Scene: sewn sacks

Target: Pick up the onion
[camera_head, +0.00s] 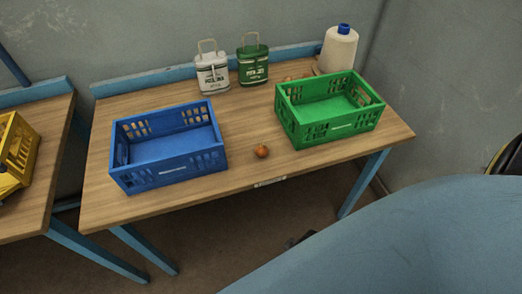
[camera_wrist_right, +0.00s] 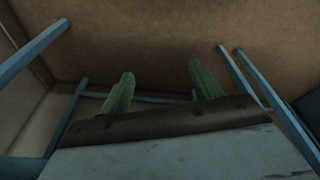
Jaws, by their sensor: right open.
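The onion (camera_head: 262,151) is a small orange-brown ball lying on the wooden table (camera_head: 240,180) near its front edge, between the blue crate and the green crate. My right gripper (camera_wrist_right: 162,80) shows in the right wrist view as two green fingers set apart, with nothing between them. That view shows the floor and blue table legs beyond the fingers, and no onion. Neither gripper is visible in the head view.
An empty blue crate (camera_head: 170,168) stands left of the onion and an empty green crate (camera_head: 300,132) right of it. A white sack (camera_head: 212,73), a green sack (camera_head: 252,66) and a white bottle (camera_head: 338,51) stand behind. A yellow crate (camera_head: 19,143) sits on another table.

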